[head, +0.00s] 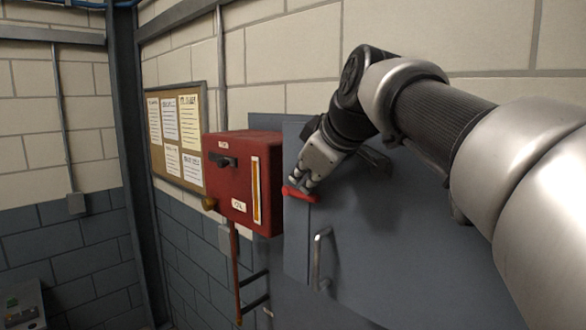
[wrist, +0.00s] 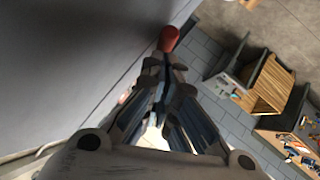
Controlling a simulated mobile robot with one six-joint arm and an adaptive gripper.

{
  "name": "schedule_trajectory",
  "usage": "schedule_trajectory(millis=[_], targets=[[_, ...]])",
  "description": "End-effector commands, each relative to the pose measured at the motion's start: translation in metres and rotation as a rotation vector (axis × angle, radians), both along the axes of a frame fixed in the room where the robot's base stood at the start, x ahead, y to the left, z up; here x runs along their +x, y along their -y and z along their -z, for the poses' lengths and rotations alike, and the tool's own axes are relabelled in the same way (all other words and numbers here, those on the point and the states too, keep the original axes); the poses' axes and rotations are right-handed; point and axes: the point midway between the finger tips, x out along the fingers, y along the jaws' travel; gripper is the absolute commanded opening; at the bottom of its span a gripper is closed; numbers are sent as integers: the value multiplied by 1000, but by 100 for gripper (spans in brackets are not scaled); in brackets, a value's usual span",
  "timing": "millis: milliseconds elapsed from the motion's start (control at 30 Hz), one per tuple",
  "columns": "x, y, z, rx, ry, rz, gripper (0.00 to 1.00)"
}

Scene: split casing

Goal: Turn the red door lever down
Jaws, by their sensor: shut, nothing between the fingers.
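The red door lever (head: 299,194) sits on a grey door panel (head: 372,240) in the head view and lies nearly level, tilting slightly down to the right. My gripper (head: 294,182) is shut with nothing between its fingers, and its tips are right at the lever, seemingly just above it. In the wrist view the rounded red end of the lever (wrist: 169,38) shows just beyond the shut fingertips (wrist: 163,62). The rest of the lever is hidden behind the fingers there. I cannot tell whether the fingertips touch it.
A red box (head: 243,180) with a black switch is on the wall left of the door. A metal pull handle (head: 320,258) stands below the lever. The wrist view shows a wooden slatted item (wrist: 272,84) and a cluttered surface (wrist: 290,142) at right.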

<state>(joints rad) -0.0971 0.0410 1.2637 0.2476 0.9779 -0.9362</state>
Motion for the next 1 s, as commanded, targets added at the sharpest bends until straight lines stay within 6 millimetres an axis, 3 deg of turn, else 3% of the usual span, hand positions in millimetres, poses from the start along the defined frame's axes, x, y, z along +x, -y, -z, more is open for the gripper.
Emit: schedule_trajectory(millis=[1000], targets=[[-2,3,8,61,60,1,0]])
